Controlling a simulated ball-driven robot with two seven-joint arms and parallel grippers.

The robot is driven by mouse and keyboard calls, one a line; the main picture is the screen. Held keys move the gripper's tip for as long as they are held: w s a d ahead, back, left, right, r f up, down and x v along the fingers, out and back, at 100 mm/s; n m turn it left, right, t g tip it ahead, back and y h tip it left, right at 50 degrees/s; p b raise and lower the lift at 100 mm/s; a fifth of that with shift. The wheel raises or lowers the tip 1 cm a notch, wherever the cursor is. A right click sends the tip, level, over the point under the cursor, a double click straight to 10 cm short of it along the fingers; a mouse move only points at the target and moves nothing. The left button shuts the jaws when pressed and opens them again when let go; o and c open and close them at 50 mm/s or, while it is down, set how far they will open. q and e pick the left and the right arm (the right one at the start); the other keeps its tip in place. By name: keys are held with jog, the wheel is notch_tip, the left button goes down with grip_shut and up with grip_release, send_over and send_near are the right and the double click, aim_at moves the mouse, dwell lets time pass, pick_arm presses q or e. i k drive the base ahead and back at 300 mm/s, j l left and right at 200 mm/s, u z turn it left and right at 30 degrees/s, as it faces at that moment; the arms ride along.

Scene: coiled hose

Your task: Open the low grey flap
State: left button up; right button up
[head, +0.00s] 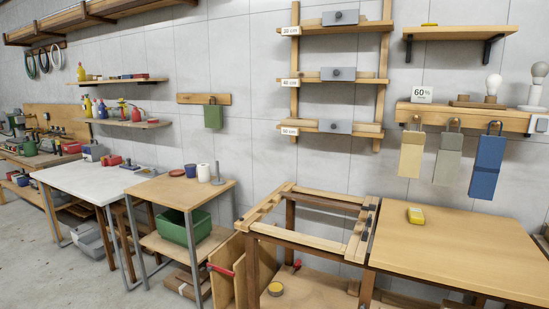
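Three grey flaps, each with a dark round knob, sit on a wooden wall rack. The low grey flap (336,127) is on the bottom shelf. It looks upright and shut against the shelf front, though it is small in view. The middle grey flap (346,74) and the top grey flap (330,18) stand above it in the same way. Neither of my grippers is in view.
Tan, grey and blue hanging pieces (487,168) are right of the rack.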

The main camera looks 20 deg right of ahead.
aim_at(344, 127)
jog(key=i+z, duration=0.2)
jog(key=i, duration=0.25)
jog(key=i+j+z, duration=0.25)
jog(key=i, duration=0.15)
jog(key=i+j+z, duration=0.2)
jog(key=i, duration=0.25)
jog(key=l, duration=0.1)
